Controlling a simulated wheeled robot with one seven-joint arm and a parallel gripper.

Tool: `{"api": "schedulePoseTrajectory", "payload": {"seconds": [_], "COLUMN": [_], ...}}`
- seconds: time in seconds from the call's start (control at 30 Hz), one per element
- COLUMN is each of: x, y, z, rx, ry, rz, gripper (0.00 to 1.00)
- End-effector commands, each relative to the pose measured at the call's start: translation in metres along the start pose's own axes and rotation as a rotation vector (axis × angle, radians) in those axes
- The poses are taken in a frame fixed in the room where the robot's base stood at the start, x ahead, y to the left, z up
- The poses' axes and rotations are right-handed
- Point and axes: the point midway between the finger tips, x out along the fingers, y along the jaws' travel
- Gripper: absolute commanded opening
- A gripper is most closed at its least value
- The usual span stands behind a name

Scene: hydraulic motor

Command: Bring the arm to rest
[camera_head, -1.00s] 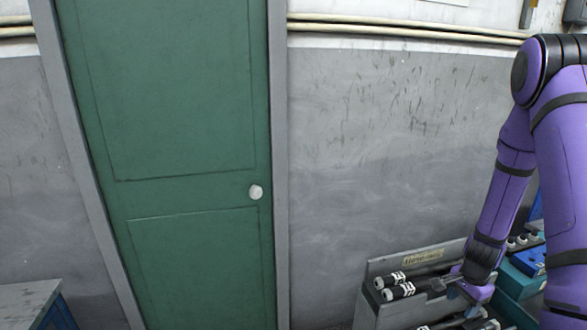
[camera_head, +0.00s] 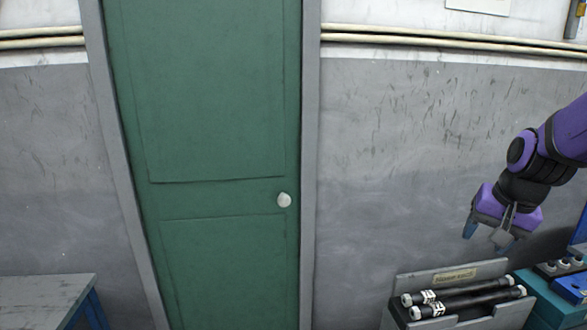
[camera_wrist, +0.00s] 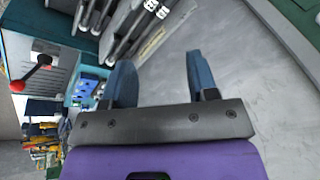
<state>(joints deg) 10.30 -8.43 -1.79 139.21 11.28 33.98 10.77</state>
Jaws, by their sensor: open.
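My gripper (camera_head: 487,234) is at the right of the head view, raised above a grey rack (camera_head: 408,270) that holds black cylinders (camera_head: 465,298) with white ends. The fingers are apart and nothing is between them. In the wrist view my gripper (camera_wrist: 158,75) shows two blue fingers spread over bare grey background. The black cylinders (camera_wrist: 122,35) lie in the rack at the upper left of that view, apart from the fingers.
A green door (camera_head: 215,120) with a white knob (camera_head: 284,200) is in the grey wall (camera_head: 400,170). A table (camera_head: 45,290) stands at the lower left. Teal and blue equipment (camera_head: 555,285) stands right of the rack. A red-knobbed lever (camera_wrist: 44,60) shows in the wrist view.

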Motion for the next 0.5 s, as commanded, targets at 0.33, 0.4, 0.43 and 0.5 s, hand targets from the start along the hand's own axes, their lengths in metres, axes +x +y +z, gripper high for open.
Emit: {"api": "schedulePoseTrajectory", "payload": {"seconds": [0.33,0.4,0.43,0.5], "x": [-0.083,-0.096,-0.102,-0.113], "y": [-0.012,-0.011,-0.01,-0.007], "z": [0.063,0.076,0.082,0.095], "rx": [-0.28,-0.335,-0.357,-0.407], "ry": [0.082,0.1,0.107,0.125], "rz": [-0.019,-0.018,-0.018,-0.014], "gripper": [0.53,0.53,0.53,0.53]}}
